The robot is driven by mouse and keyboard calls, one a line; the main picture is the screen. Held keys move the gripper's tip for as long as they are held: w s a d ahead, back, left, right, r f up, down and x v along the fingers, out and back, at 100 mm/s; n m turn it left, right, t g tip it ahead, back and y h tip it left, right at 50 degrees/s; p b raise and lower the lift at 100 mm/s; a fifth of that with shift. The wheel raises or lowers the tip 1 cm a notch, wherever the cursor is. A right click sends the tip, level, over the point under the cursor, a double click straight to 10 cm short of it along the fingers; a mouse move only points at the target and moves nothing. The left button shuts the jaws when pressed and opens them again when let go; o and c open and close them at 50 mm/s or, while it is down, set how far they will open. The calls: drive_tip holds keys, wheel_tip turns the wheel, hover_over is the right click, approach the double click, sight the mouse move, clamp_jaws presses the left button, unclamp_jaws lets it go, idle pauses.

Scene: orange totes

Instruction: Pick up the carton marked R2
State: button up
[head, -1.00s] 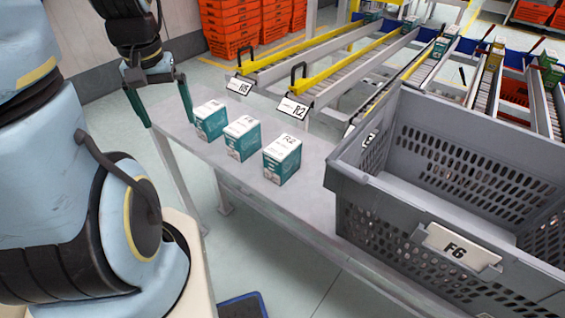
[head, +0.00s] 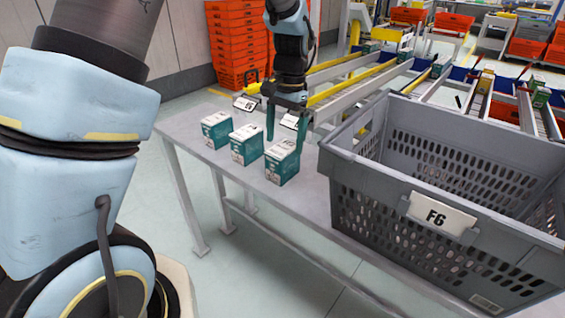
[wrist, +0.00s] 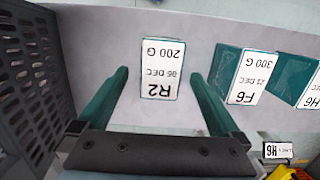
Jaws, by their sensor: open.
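The R2 carton (head: 282,163), teal with a white top, stands upright on the grey table (head: 311,200), the rightmost of three cartons. In the wrist view the R2 carton (wrist: 162,69) shows its label upside down, "R2, 06 DEC, 200 G". My gripper (head: 287,131) is open and empty, just behind and above the R2 carton. In the wrist view my gripper's fingertips (wrist: 159,75) lie to either side of the carton's top, with gaps on both sides. The F6 carton (wrist: 246,76) and the H6 carton (wrist: 304,85) stand to the right there.
A large grey crate (head: 388,200) marked F6 stands on the table right of the R2 carton; its perforated wall (wrist: 30,85) fills the wrist view's left side. Roller lanes (head: 350,85) run behind the table. Stacked orange totes (head: 238,45) stand at the back.

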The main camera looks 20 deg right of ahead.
sight(282, 160)
drive_tip(key=shift+s+a+f+p, duration=0.15)
drive_tip(key=shift+f+p, duration=0.15)
drive_tip(key=shift+f, duration=0.75)
drive_tip(key=shift+w+a+f+p, duration=0.1)
drive_tip(key=shift+f+p, duration=0.2)
drive_tip(key=shift+f, duration=0.8)
drive_tip(key=shift+s+a+f+p, duration=0.15)
drive_tip(key=shift+f+p, duration=0.15)
drive_tip(key=shift+f, duration=0.75)
drive_tip(key=shift+w+f, duration=0.1)
drive_tip(key=shift+f, duration=0.15)
drive_tip(key=shift+c, duration=0.2)
clamp_jaws()
